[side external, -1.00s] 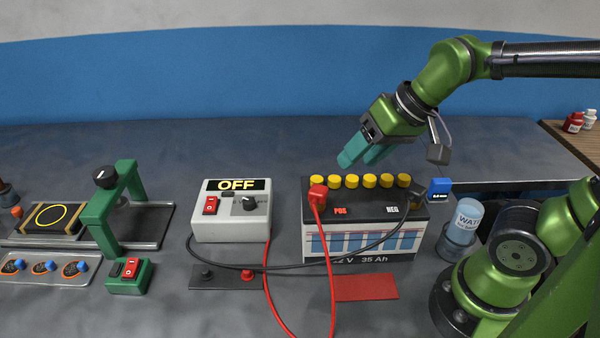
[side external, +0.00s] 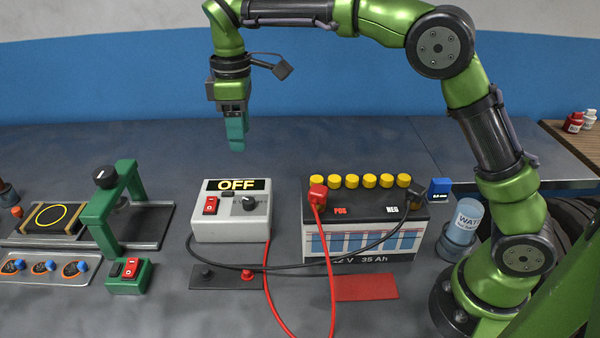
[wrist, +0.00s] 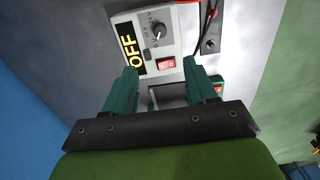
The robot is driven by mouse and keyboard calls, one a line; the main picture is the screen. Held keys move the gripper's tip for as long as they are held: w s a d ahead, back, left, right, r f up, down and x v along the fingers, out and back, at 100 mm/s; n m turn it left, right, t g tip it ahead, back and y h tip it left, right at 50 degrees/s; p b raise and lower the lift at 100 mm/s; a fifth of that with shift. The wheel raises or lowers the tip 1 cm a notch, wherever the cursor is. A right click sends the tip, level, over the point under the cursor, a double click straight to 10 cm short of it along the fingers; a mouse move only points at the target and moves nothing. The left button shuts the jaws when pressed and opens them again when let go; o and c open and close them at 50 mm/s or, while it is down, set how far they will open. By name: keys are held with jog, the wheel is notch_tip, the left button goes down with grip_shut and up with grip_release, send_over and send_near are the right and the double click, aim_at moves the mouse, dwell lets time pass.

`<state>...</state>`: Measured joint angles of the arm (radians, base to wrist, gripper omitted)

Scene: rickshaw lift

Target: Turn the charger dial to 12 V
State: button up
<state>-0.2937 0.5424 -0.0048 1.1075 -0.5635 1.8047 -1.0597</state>
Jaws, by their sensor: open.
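The charger (side external: 232,222) is a light grey box left of the battery, with a display (side external: 237,185) reading OFF. Its black dial (side external: 250,203) is on the right of its top face, and a red rocker switch (side external: 210,205) is on the left. My gripper (side external: 236,146) hangs pointing down above and behind the charger, apart from it. In the wrist view my gripper (wrist: 165,80) is open and empty, with the dial (wrist: 159,31) beyond the fingertips.
The battery (side external: 365,222) with yellow caps stands right of the charger. A red clamp (side external: 318,193) is on it, and red and black cables loop in front. A green frame (side external: 122,205) with a black knob stands to the left. The table behind the charger is clear.

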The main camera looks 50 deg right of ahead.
aim_at(248, 199)
notch_tip(248, 199, down, 16)
jog(key=shift+f, duration=0.25)
dwell(0.3)
jog(key=c, duration=1)
